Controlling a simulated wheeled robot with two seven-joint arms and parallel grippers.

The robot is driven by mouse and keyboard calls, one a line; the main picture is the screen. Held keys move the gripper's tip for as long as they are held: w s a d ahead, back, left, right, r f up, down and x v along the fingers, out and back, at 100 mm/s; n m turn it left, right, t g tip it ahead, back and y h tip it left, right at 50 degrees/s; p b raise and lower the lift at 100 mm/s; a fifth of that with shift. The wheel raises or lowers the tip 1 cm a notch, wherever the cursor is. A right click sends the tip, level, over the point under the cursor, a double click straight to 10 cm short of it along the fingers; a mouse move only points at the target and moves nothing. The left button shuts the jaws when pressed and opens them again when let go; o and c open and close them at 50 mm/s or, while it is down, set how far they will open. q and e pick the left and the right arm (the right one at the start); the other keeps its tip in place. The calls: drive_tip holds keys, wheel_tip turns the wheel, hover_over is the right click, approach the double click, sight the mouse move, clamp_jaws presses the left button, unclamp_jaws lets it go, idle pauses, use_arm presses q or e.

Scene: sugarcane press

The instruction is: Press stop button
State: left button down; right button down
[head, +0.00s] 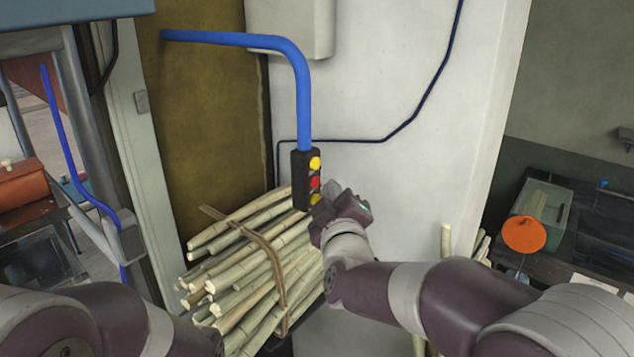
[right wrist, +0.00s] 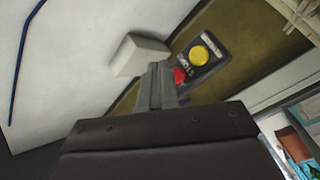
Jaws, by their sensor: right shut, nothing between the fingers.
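A black control box (head: 304,180) hangs from the end of a blue tube, with a yellow button at the top, the red stop button (head: 315,183) in the middle and a yellow button at the bottom. My right gripper (head: 322,208) is shut and empty, just right of the box's lower end. In the right wrist view, the shut fingers (right wrist: 160,82) reach up beside the red button (right wrist: 180,75) and hide part of it. Whether they touch it, I cannot tell. A yellow button (right wrist: 199,56) shows beyond it. My left gripper is out of view.
A tied bundle of cane (head: 250,265) lies below the box. The blue tube (head: 302,95) bends down from the upper left. A white wall (head: 400,60) stands behind. An orange disc (head: 524,234) is on a dark bench at the right.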

drive_tip(key=shift+a, duration=0.1)
idle(0.4)
drive_tip(key=shift+w+a, duration=0.25)
drive_tip(key=shift+a, duration=0.05)
drive_tip(key=shift+w+a+p, duration=0.2)
drive_tip(key=shift+a+p, duration=0.1)
drive_tip(key=shift+p, duration=0.1)
idle(0.6)
idle(0.4)
drive_tip(key=shift+s+d+b, duration=0.4)
drive_tip(key=shift+s+d, duration=0.1)
drive_tip(key=shift+d, duration=0.15)
